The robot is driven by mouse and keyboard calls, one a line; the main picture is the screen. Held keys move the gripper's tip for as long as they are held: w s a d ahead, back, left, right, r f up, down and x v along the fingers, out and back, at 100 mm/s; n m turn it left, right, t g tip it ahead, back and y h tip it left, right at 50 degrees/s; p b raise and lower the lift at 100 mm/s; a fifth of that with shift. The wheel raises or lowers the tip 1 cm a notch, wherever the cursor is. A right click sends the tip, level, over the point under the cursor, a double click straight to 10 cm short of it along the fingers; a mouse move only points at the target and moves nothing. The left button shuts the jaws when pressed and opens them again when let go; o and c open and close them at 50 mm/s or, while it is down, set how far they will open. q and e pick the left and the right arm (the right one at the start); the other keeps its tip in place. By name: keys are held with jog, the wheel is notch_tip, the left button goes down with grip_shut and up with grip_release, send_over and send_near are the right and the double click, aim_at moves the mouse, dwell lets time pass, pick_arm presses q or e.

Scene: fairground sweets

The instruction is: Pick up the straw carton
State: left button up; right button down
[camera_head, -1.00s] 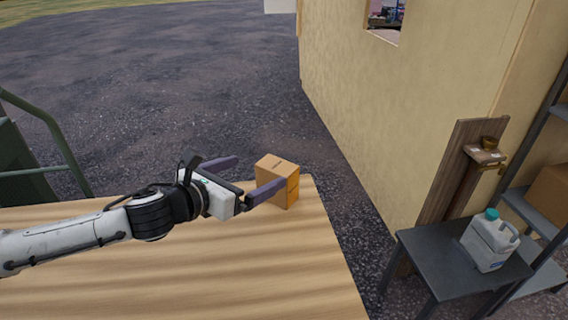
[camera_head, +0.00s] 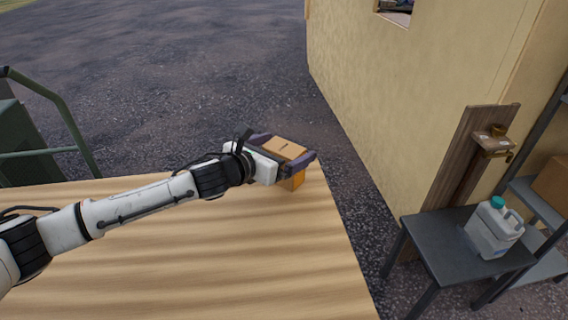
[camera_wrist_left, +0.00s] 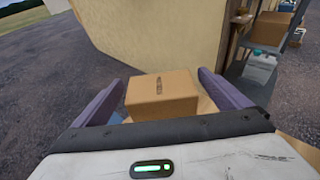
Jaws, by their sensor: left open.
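The straw carton (camera_head: 284,147) is a small brown box with an orange side, standing at the far right corner of the wooden table. My left gripper (camera_head: 290,148) is open, with one finger on each side of the carton. In the left wrist view the carton (camera_wrist_left: 162,92) sits between the two purple fingers (camera_wrist_left: 166,92), with a gap showing at its left and a narrower one at its right. The gripper hides part of the carton's near side in the head view. My right gripper is not in view.
The wooden table (camera_head: 190,250) is otherwise bare. A tan wall (camera_head: 400,90) stands beyond its right side. A dark side table (camera_head: 440,240) holds a white jug (camera_head: 492,230) with a teal cap. A green railing (camera_head: 70,120) is at the left.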

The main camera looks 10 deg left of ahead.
pick_arm(q)
jog(key=shift+r, duration=0.1)
jog(key=c, duration=1.4)
